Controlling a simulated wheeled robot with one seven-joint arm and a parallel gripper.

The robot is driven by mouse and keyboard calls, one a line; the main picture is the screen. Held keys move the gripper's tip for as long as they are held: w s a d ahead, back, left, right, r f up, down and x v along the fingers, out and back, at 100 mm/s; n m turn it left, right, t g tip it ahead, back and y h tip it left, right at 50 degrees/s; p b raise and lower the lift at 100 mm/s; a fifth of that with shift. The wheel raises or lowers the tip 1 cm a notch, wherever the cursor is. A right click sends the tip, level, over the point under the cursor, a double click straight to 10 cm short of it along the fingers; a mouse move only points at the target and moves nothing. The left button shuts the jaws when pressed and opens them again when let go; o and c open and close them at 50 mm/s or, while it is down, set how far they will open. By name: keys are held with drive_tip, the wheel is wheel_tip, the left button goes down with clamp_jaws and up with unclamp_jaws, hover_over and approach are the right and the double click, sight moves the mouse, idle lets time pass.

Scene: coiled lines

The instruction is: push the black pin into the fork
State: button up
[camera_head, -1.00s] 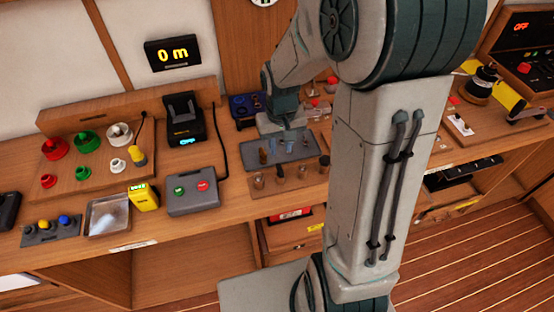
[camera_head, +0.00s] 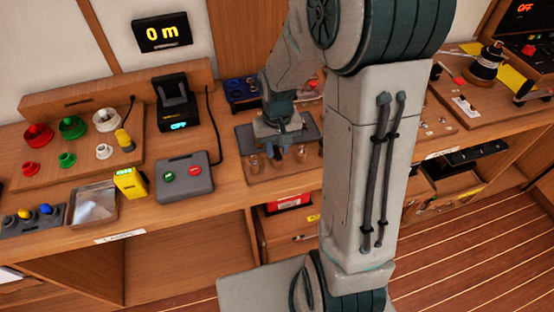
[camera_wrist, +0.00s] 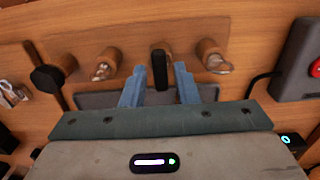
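My gripper (camera_head: 283,152) reaches down over a row of short wooden posts on the bench in the head view. In the wrist view my gripper (camera_wrist: 159,84) has two blue fingers standing apart. A black upright piece, likely the black pin (camera_wrist: 160,70), shows between them, nearer the right finger; a gap shows on each side. It stands in front of a wooden post (camera_wrist: 160,48). Metal fittings cap the neighbouring posts, one on the left (camera_wrist: 103,70) and one on the right (camera_wrist: 218,64). I cannot tell which piece is the fork.
A dark grey tray (camera_head: 246,138) lies behind the posts. A grey box (camera_head: 184,178) with a green and a red button stands to the left. A round black knob (camera_wrist: 46,78) tops the far-left post in the wrist view. My arm hides part of the bench.

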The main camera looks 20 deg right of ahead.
sight(277, 151)
clamp_jaws()
drive_tip(key=shift+r+p, duration=0.35)
drive_tip(key=shift+r, duration=0.05)
idle(0.4)
wheel_tip(277, 151, up, 6)
drive_tip(key=p, duration=0.4)
drive_tip(key=shift+f, duration=0.2)
drive_tip(key=shift+f, duration=0.1)
